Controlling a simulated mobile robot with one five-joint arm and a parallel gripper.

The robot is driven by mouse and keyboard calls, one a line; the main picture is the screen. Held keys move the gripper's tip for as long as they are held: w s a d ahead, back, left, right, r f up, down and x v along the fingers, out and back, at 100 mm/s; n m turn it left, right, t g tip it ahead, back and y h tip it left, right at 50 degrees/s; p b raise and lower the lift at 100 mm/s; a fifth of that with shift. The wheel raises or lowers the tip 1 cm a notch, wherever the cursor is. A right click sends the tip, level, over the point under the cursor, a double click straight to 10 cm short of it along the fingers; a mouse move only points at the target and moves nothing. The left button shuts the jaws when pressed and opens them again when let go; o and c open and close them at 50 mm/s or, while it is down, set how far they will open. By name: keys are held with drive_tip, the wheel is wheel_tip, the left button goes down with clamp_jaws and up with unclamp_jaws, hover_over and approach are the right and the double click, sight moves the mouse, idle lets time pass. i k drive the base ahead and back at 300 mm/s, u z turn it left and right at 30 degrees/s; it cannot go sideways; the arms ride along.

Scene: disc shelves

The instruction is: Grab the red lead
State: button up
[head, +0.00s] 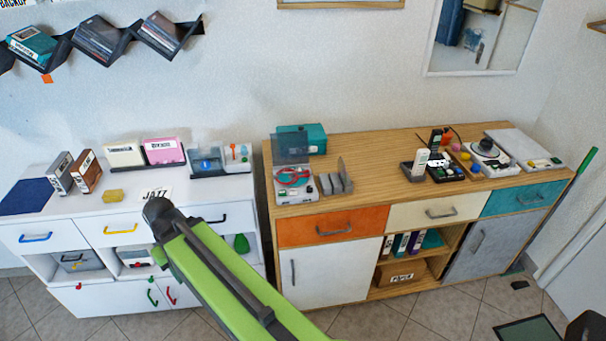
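A red lead (292,176) lies coiled in an open grey case (309,193) with a raised dark clear lid. The case stands at the left front of the wooden sideboard's top. My gripper (157,210) is at the end of my green arm, in front of the white cabinet's drawers. It appears well to the left of the lead and apart from it. Its fingers are too small and dark to tell whether they are open or shut.
A teal box (312,138) stands behind the case, and grey upright pieces (336,180) stand right beside it. The white cabinet (120,205) carries several boxes. The sideboard top (375,170) has bare room right of the grey pieces. A wave-shaped shelf (60,47) hangs upper left.

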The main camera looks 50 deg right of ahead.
sight(294, 175)
drive_tip(key=u, duration=0.05)
drive_tip(key=i, duration=1)
drive_tip(key=z, duration=0.05)
